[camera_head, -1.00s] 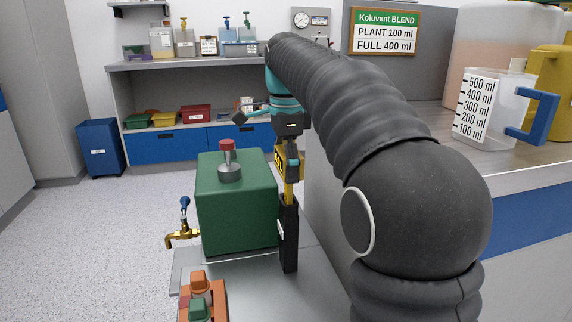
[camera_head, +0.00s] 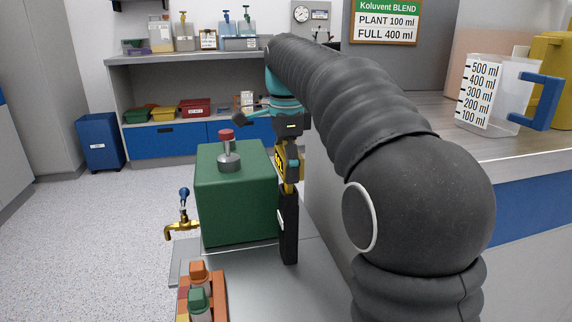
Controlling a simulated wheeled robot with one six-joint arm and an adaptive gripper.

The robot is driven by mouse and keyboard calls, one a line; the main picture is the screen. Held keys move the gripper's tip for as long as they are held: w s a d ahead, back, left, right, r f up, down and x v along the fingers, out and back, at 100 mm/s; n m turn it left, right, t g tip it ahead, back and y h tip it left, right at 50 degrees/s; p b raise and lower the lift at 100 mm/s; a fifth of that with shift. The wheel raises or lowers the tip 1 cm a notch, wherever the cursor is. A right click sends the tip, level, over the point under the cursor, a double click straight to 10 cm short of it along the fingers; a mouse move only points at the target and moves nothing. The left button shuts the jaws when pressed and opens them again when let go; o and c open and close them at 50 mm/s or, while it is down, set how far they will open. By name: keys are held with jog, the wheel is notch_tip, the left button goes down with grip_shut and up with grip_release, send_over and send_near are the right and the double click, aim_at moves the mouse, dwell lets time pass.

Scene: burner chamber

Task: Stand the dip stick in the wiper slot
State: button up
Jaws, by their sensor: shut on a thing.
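My gripper (camera_head: 291,166) hangs from the arm near the middle of the head view, just right of the green tank. It is shut on the dip stick (camera_head: 280,164), a yellow piece with dark lettering, mostly covered by the fingers. A tall, narrow black upright holder (camera_head: 289,228), which looks like the wiper slot, stands directly below the gripper on the grey surface. A short yellow length shows between the fingers and the holder's top. I cannot tell how deep the stick's lower end is in the slot.
The green tank (camera_head: 236,195) with a red-capped fitting stands close on the left, a brass tap (camera_head: 182,229) beside it. Orange and green knobs (camera_head: 199,292) are in front. The counter with a measuring jug (camera_head: 484,95) bounds the right.

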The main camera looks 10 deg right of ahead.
jog(key=shift+f+b, duration=1.2)
jog(key=shift+f, duration=0.85)
jog(key=o, duration=1.7)
jog(key=shift+r, duration=0.15)
